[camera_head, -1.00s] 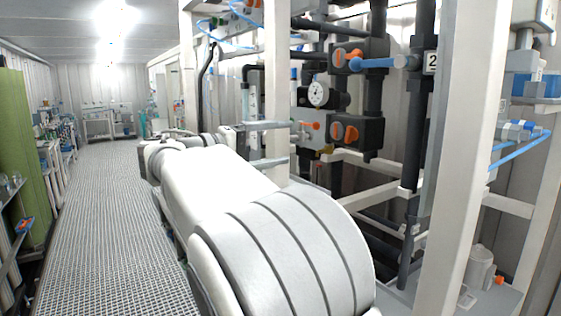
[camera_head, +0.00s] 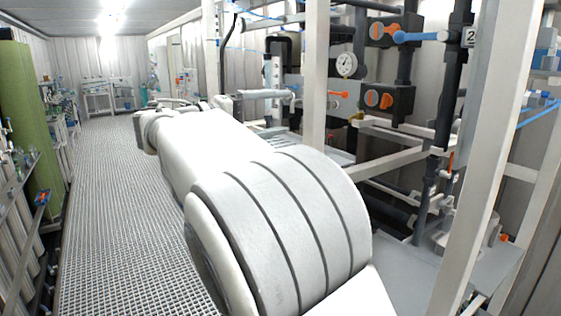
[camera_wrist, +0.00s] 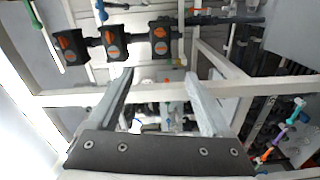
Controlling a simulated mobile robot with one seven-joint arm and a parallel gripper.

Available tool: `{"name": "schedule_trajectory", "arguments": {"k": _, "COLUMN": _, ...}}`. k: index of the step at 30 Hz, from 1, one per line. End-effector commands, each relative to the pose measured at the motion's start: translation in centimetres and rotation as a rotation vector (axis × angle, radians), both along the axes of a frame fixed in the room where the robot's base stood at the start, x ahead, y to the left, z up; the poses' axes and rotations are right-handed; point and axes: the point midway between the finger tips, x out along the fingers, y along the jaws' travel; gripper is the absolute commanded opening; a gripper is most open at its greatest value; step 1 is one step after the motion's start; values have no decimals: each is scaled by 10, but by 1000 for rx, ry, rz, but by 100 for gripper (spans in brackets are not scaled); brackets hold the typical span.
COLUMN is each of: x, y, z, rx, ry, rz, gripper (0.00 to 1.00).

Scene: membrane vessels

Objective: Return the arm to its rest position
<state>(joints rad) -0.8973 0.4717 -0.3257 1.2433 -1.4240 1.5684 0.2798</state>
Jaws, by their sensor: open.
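My gripper (camera_wrist: 160,80) shows in the wrist view with its two fingers spread apart and nothing between them. Behind the fingers are a pale frame beam and a row of black valve blocks with orange knobs (camera_wrist: 112,45). In the head view my white arm stretches forward beside the rack, and the gripper fingers at its far end are hard to make out.
A white frame post (camera_head: 314,80) and a nearer post (camera_head: 478,160) stand right of my arm. Between them are black piping, a round gauge (camera_head: 346,65) and a valve with a blue handle (camera_head: 418,36). The grated aisle floor (camera_head: 105,200) is clear on the left.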

Motion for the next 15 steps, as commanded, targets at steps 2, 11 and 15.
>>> {"name": "schedule_trajectory", "arguments": {"k": 2, "x": -1, "y": -10, "z": -1, "rx": 17, "ry": 12, "rz": -9, "gripper": 82}}
{"name": "schedule_trajectory", "arguments": {"k": 11, "x": -41, "y": -126, "z": -61, "rx": 361, "ry": 258, "rz": -46, "gripper": 82}}
{"name": "schedule_trajectory", "arguments": {"k": 15, "x": -83, "y": -164, "z": -94, "rx": 561, "ry": 342, "rz": -46, "gripper": 82}}
